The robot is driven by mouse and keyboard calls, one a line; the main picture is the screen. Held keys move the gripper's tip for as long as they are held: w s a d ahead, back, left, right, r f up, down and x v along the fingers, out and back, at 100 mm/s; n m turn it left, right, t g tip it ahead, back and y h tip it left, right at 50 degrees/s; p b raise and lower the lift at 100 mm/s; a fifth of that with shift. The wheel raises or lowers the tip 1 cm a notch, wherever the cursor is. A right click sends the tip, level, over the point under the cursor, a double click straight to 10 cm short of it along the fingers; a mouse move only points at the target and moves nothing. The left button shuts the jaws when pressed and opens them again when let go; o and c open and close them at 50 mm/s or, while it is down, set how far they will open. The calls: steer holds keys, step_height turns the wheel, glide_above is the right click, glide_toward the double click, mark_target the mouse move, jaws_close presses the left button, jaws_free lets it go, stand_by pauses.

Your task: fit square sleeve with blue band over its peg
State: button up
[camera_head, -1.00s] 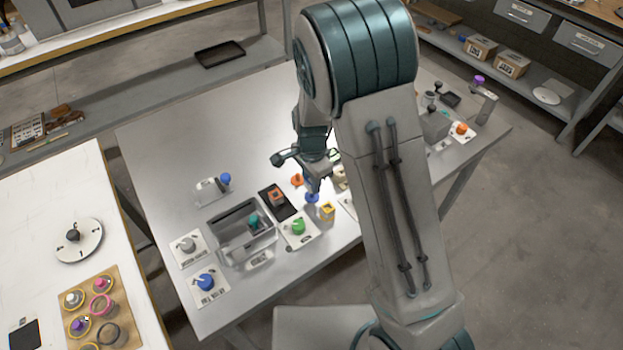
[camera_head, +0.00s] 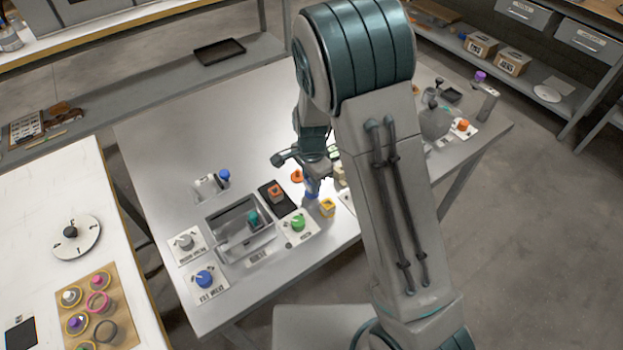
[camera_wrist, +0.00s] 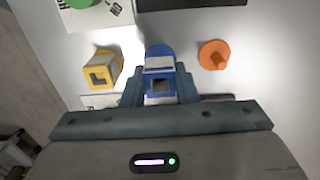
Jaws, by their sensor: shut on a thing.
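The square sleeve with the blue band (camera_wrist: 161,88) is between the fingers of my gripper (camera_wrist: 160,90), in the wrist view. My gripper is shut on it, and its square opening faces the camera. In the head view my gripper (camera_head: 314,186) is low over the table's front part, and the sleeve there is too small to make out clearly.
A yellow-banded square sleeve (camera_wrist: 103,68) stands close to the left of my gripper in the wrist view. An orange peg on a round base (camera_wrist: 214,54) is to the right. A grey bin (camera_head: 215,222) and a green knob (camera_head: 297,223) are left in the head view.

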steer(key=shift+f+b, duration=0.75)
steer(key=shift+f, duration=0.4)
steer(key=o, duration=1)
steer(key=shift+r, duration=0.15)
step_height(320, 180, up, 13)
steer(key=s+d+r+n+t, duration=0.1)
steer(key=s+d+r+n, duration=0.3)
steer(key=s+d, duration=0.3)
steer(key=s+d+r+n+t, duration=0.2)
steer(key=s+d+r+n, duration=0.2)
steer(key=s+d+n, duration=0.3)
steer(key=shift+s+r, duration=0.35)
steer(key=shift+s, duration=2.15)
